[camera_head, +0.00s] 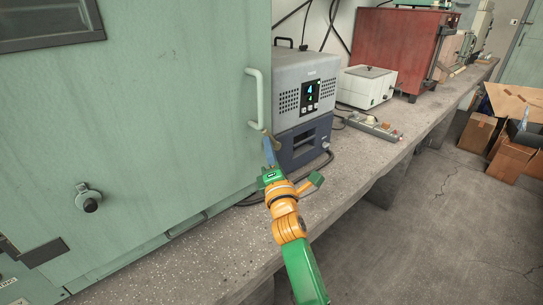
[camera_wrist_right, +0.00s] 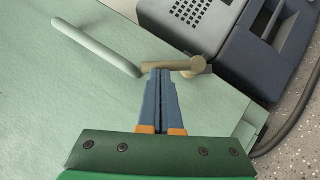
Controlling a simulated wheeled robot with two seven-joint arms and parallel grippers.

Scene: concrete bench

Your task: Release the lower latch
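The lower latch (camera_head: 266,133) is a small tan lever at the right edge of the green cabinet door, just below the pale bar handle. In the right wrist view the latch (camera_wrist_right: 188,66) is a short bar with a round knob end at its right. My right gripper (camera_head: 268,150) has blue fingers pointing up at the latch. In the wrist view the fingers (camera_wrist_right: 160,75) lie together, with their tips at the bar's lower edge. I cannot tell if they touch it. My left gripper is not in view.
The pale bar handle (camera_head: 255,98) stands out from the green door (camera_head: 150,110). A dark knob (camera_head: 89,203) sits lower left on it. A grey device (camera_head: 305,85) stands close to the right of the latch. Cables lie on the concrete bench (camera_head: 225,225), whose front is clear.

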